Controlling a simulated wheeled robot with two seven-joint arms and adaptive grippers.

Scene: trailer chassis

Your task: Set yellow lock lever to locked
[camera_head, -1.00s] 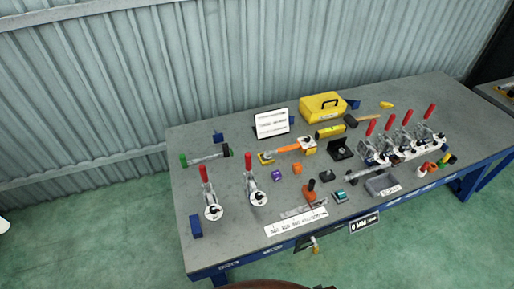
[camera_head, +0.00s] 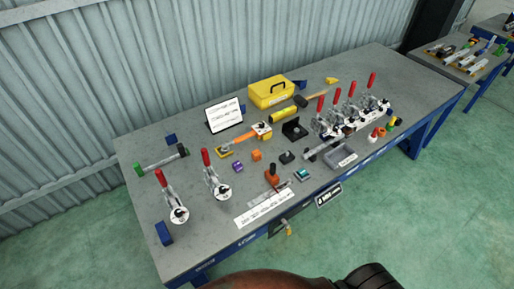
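A grey workbench (camera_head: 200,245) with a blue frame stands in front of me. I cannot tell for certain which part is the yellow lock lever. A small yellow piece (camera_head: 289,229) hangs at the bench's front edge, beside a dark panel. An orange bar with a yellow base (camera_head: 226,149) lies on the bench top. Several toggle clamps with red handles stand upright, two of them at the left (camera_head: 170,198) (camera_head: 213,175) and a row at the right (camera_head: 347,112). Neither gripper is in view.
A yellow toolbox (camera_head: 271,91), a white sign (camera_head: 224,115), a hammer (camera_head: 315,100) and a grey tray (camera_head: 341,156) are on the bench. A second table (camera_head: 470,65) with items stands at the upper right. Green floor is clear at the right.

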